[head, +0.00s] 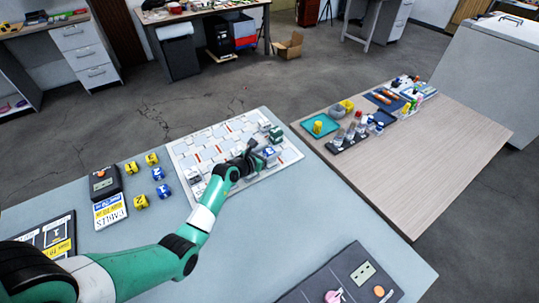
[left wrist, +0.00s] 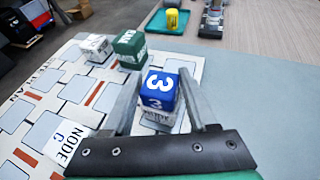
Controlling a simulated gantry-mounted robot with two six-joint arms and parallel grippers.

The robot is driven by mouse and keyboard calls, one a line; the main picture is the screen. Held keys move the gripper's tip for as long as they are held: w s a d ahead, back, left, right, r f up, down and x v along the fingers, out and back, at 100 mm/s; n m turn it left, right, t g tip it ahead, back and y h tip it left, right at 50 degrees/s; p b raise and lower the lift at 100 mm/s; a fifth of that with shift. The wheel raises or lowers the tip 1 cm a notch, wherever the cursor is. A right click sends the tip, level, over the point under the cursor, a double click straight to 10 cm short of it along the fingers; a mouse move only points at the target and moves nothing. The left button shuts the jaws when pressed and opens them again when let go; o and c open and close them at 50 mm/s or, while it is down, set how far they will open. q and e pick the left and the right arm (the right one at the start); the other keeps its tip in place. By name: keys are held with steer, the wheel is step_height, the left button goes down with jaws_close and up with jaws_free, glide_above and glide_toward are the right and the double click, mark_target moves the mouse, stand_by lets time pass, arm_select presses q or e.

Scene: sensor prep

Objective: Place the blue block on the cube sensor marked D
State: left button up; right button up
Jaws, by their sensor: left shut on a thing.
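My left gripper (head: 256,160) is over the right part of the white board (head: 218,134). In the left wrist view, its two fingers (left wrist: 158,97) are closed on the sides of the blue block (left wrist: 160,92), marked 3. The block also shows in the head view (head: 269,152). A white cube with lettering (left wrist: 158,119) shows directly below the block; its marking is partly hidden, and I cannot tell if the two touch. A green block (left wrist: 130,48) and a white cube (left wrist: 96,47) stand just beyond. My right gripper is not in view.
Yellow blocks (head: 140,201) and other blue blocks (head: 158,173) lie left of the board, near a black box (head: 104,182). A "NODE C" label (left wrist: 65,143) is on the board. A wooden table (head: 420,150) with trays stands at right.

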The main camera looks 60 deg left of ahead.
arm_select(q)
steer(key=o, duration=1.3)
steer(key=shift+f, duration=0.1)
steer(key=shift+o, duration=0.2)
steer(key=shift+r, duration=0.3)
steer(key=p+v, duration=0.6)
steer(key=v, duration=0.6)
steer(key=shift+f, duration=0.2)
